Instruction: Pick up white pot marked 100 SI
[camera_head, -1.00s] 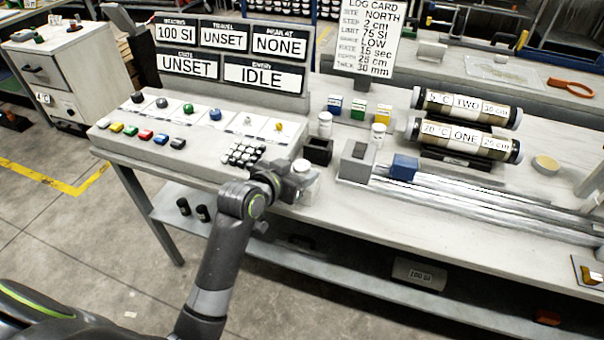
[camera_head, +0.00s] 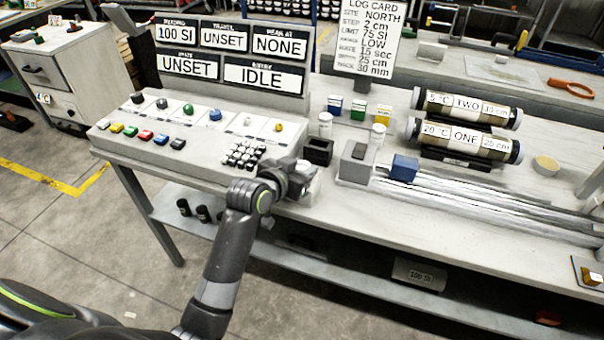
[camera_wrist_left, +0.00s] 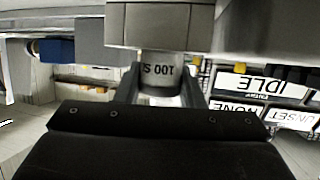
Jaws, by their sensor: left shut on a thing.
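My left gripper (camera_head: 302,182) is shut on a white pot (camera_head: 309,172) at the front edge of the bench, right of the keypad. The gripper hides much of the pot in the head view. In the left wrist view the pot (camera_wrist_left: 162,70) sits between the fingers of the gripper (camera_wrist_left: 163,92), and the upside-down marking "100 S" shows on it. I cannot tell whether the pot touches the bench. My right gripper is not in view.
A black holder (camera_head: 318,151) stands just behind the gripper. Two other white pots (camera_head: 325,124) (camera_head: 378,134) stand further back. A grey block (camera_head: 357,160) and a blue block on rails (camera_head: 404,168) lie right.

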